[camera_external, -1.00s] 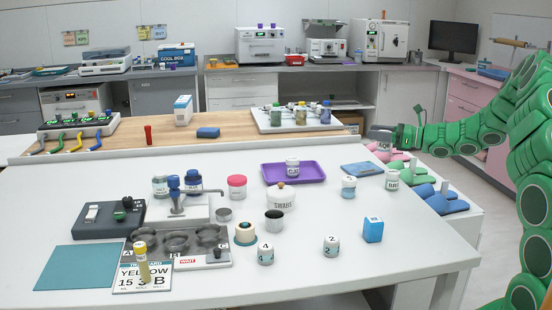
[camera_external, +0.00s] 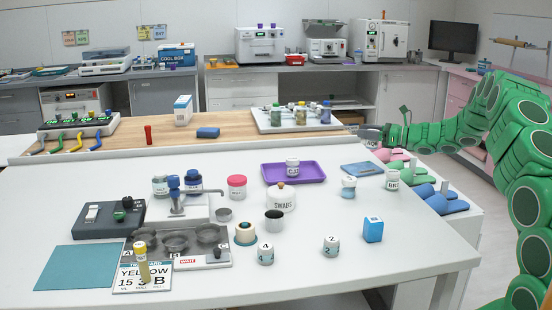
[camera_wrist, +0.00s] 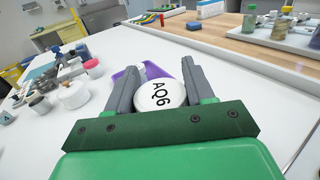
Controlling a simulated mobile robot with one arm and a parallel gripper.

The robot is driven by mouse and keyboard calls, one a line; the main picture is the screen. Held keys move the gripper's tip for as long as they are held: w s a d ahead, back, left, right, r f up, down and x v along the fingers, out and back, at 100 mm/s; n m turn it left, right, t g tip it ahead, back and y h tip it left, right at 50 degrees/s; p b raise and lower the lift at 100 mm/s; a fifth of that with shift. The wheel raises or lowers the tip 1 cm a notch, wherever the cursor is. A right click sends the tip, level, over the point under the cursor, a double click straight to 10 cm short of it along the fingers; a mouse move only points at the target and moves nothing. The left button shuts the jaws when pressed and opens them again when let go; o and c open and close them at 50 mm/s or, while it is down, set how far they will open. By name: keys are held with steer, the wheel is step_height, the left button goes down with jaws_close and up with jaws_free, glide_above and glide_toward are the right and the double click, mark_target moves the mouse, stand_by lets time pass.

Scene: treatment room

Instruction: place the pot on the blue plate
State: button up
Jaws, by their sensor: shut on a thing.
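My gripper (camera_external: 367,135) is shut on a white pot (camera_wrist: 160,95) marked AQ6. In the wrist view the pot sits between the two grey fingers, with its round lettered face toward the camera. In the external view the gripper and pot are beyond the table's far right part, near the wooden strip, and appear raised. The blue plate (camera_external: 362,169) is a flat square on the white table, right of the purple tray, with nothing on it. It is nearer the external camera than my gripper. I cannot make it out in the wrist view.
The purple tray (camera_external: 310,177) holds a small labelled pot (camera_external: 292,167). Small pots (camera_external: 348,187) and (camera_external: 392,180) stand near the blue plate. A swabs jar (camera_external: 281,199) and a blue box (camera_external: 373,229) stand nearer. A white tray of jars (camera_external: 268,124) lies behind.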

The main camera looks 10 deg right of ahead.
steer(key=shift+w+f, duration=1.3)
steer(key=shift+f, duration=0.15)
steer(key=shift+w+f, duration=1.25)
steer(key=shift+f, duration=0.15)
steer(key=shift+w+a+f, duration=0.1)
steer(key=shift+w+f, duration=0.15)
steer(key=shift+f, duration=1.55)
steer(key=shift+f, duration=0.15)
steer(key=o, duration=1)
steer(key=shift+o, duration=0.2)
